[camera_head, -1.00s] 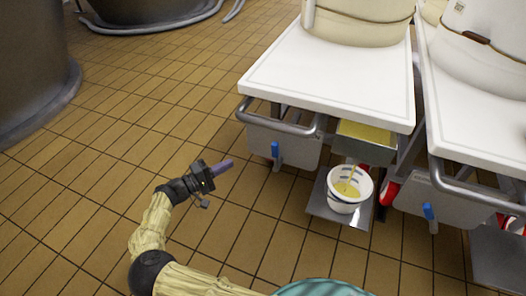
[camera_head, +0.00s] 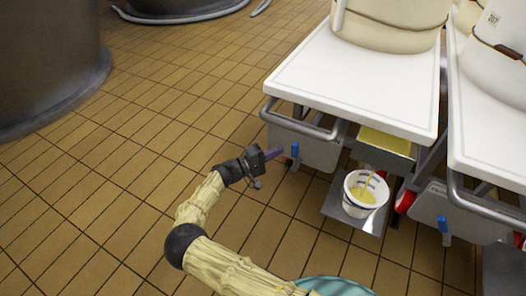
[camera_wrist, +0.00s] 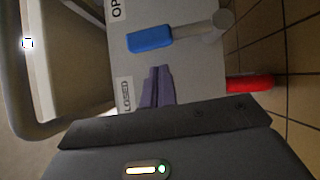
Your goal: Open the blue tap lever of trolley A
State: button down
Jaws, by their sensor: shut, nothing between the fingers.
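The blue tap lever (camera_head: 295,150) hangs at the front of the left trolley's grey tap box (camera_head: 318,152). In the wrist view the blue lever (camera_wrist: 160,38) points left from a grey pivot, between a partly cut-off "OP" label (camera_wrist: 117,9) and a "CLOSED" label (camera_wrist: 126,96) partly hidden by my fingers. My gripper (camera_head: 277,153) is shut and empty, its purple fingertips (camera_wrist: 157,85) close to the lever on the "CLOSED" label's side. A gap shows between fingers and lever in the wrist view. No letter naming trolley A is readable.
A metal rail (camera_head: 300,124) runs above the tap box. A white bucket (camera_head: 352,207) with yellow liquid stands on a low shelf to the right. A second trolley with another blue lever (camera_head: 444,228) is at the right. Tiled floor is clear at left.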

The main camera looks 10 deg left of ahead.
aim_at(295, 156)
jog(key=shift+s+d+r+p, duration=0.15)
jog(key=shift+d+p, duration=0.3)
jog(key=shift+d, duration=0.65)
jog(key=shift+s+r+p, duration=0.15)
jog(key=shift+p, duration=0.2)
